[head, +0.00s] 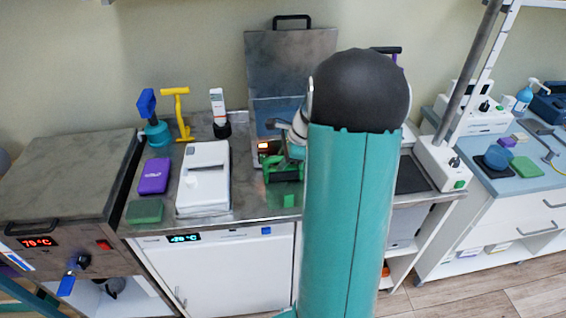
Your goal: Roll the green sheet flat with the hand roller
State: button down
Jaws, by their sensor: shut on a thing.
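My gripper (283,152) shows just left of my teal arm, low over the steel counter in front of an upright steel panel. It is shut on a small green and dark thing (268,163), seemingly the hand roller; its shape is hard to make out. A darker green patch (284,194) lies flat on the counter just below and in front of it, seemingly the green sheet. My arm hides what lies to its right. I cannot tell whether the roller touches the sheet.
A white flat device (204,178), a purple block (154,176) and a green block (145,211) lie to the left. Behind them stand a yellow T-shaped tool (178,110), a blue-topped tool (150,118) and a white handheld device (219,108). A heated steel box (65,170) reads 70°C.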

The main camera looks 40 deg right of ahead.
jog(key=shift+s+a, duration=0.65)
jog(key=shift+s, duration=0.3)
jog(key=shift+s+a, duration=0.65)
jog(key=shift+s, duration=0.35)
jog(key=shift+s+a, duration=0.65)
jog(key=shift+s, duration=0.3)
dwell(3.5)
notch_tip(320, 180, up, 8)
dwell(1.1)
